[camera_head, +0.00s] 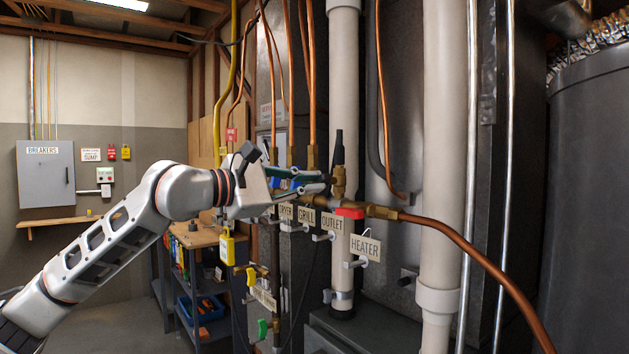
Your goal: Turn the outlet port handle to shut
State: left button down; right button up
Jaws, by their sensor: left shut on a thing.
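The OUTLET sign (332,223) hangs in the row of pipe labels, below a brass valve (339,184). A black lever (338,150) stands upright just above that brass valve. A red handle (349,212) lies level beside it, near the HEATER sign (365,247). My left gripper (312,184) reaches in from the left, its fingertips just left of the brass valve. It is shut on a blue handle (297,184), which shows between its fingers. The fingers partly cover this handle, and I cannot tell which valve it belongs to. My right gripper is not in view.
Copper pipes and thick white pipes (443,150) stand close behind and right of the valves. A copper pipe (480,262) curves down to the right. The floor at left is clear.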

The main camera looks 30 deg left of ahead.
pick_arm(q)
jog(key=shift+m+p, duration=0.35)
jog(key=shift+m, duration=0.55)
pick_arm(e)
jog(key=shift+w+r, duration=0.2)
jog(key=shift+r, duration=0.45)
pick_arm(q)
jog(key=shift+r+m+p, duration=0.2)
jog(key=shift+m+p, duration=0.1)
jog(key=shift+m, duration=0.3)
jog(key=m+p, duration=0.1)
jog(key=m, duration=0.2)
jog(key=c, duration=2)
grip_release()
jog(key=shift+f, duration=0.15)
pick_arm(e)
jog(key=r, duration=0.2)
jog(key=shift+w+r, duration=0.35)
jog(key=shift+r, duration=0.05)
